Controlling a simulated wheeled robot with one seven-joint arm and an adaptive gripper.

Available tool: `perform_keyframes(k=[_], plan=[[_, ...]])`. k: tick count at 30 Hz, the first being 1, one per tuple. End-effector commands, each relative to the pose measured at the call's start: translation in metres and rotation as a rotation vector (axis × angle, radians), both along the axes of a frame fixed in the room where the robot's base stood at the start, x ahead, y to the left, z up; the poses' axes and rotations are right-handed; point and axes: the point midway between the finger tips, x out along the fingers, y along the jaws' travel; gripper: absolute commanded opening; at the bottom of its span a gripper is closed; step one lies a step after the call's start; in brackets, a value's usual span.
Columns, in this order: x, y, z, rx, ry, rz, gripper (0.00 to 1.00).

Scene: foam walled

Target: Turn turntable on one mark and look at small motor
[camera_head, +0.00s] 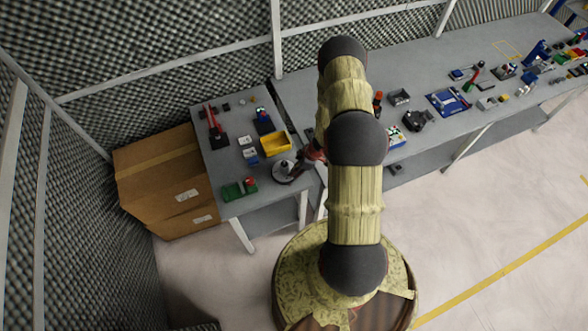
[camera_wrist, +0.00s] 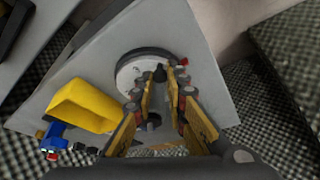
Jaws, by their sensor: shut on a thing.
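The turntable (camera_head: 281,177) is a pale round disc with a dark rim near the right edge of the left table. It also shows in the wrist view (camera_wrist: 127,73), top centre. A short dark upright peg (camera_wrist: 160,73) stands at its edge, between my fingertips. My gripper (camera_wrist: 159,82) is shut on this peg; in the head view my gripper (camera_head: 303,161) is at the turntable's right side, partly behind my arm. I cannot pick out the small motor for sure; the fingers cover part of the disc.
A yellow bin (camera_head: 275,143) stands just behind the turntable. A green-and-red block (camera_head: 239,189) lies to the left, and a red upright tool (camera_head: 214,125) stands at the back left. Cardboard boxes (camera_head: 165,180) sit left of the table. The long table (camera_head: 440,70) holds several parts.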

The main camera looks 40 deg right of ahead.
Motion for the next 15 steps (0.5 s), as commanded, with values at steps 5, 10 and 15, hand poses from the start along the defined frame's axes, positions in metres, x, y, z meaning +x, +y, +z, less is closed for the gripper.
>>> perform_keyframes(k=[5,10,15], plan=[[0.0026,-0.0043,0.0023,-0.001,-0.001,0.071,0.0],[0.0038,-0.0064,0.0014,-0.001,-0.001,0.12,0.0],[0.005,-0.0081,0.0009,-0.002,-0.001,0.154,0.0]])
